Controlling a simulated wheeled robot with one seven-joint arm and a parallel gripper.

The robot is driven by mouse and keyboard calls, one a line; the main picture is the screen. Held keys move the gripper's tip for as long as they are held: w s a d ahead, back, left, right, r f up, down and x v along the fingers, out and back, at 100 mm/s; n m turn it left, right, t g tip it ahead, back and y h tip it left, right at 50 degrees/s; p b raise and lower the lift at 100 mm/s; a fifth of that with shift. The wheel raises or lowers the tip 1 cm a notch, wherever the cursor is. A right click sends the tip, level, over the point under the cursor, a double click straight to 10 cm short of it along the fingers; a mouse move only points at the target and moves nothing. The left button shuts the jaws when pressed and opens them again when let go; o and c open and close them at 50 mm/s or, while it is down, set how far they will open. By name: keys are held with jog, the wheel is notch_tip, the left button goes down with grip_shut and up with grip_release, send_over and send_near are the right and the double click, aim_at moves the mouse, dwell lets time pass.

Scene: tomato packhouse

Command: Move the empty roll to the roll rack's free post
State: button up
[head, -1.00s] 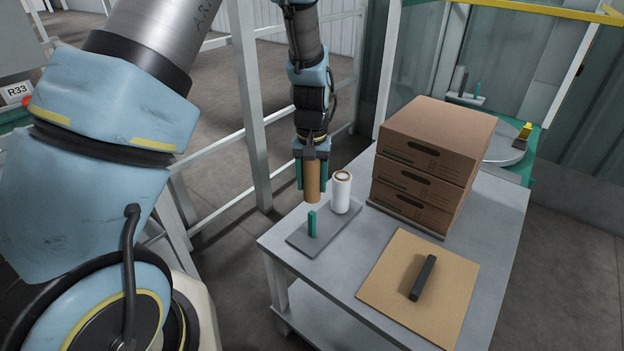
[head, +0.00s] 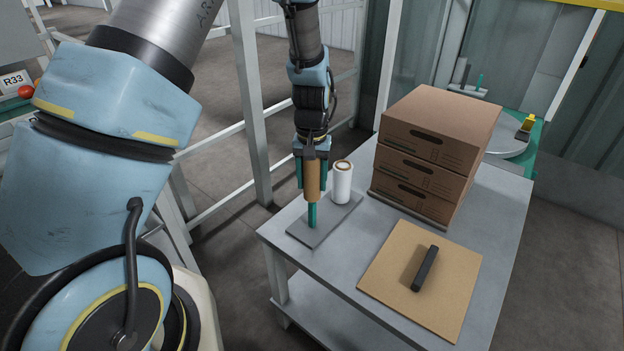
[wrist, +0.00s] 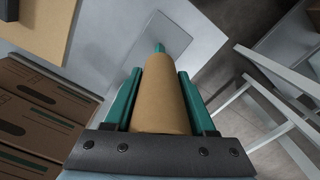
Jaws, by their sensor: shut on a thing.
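The empty roll is a plain brown cardboard tube (head: 312,181), held upright in my gripper (head: 312,186). The gripper's teal fingers are shut on its sides; the tube also shows in the wrist view (wrist: 161,100). The roll rack is a flat grey plate (head: 333,224) on the table's left part. Its free post is a short teal peg (head: 312,216). In the head view the tube's lower end appears right over the peg's top; I cannot tell whether they touch. In the wrist view the peg (wrist: 159,47) shows just beyond the tube's far end.
A white roll (head: 342,183) stands on the rack behind and right of the peg. A stack of brown cartons (head: 435,150) stands farther right. A tan board (head: 386,277) with a black bar (head: 425,269) lies at the front right. White railing (head: 250,110) runs behind the table.

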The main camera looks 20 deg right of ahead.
aim_at(312, 204)
jog(key=shift+f, duration=0.25)
jog(key=shift+f+b, duration=1.15)
jog(key=shift+f, duration=0.75)
jog(key=shift+f, duration=0.1)
jog(key=shift+f+b, duration=1)
jog(key=shift+f, duration=0.65)
jog(key=shift+f, duration=0.2)
jog(key=shift+f+b, duration=0.85)
jog(key=shift+f, duration=0.45)
jog(key=o, duration=1.3)
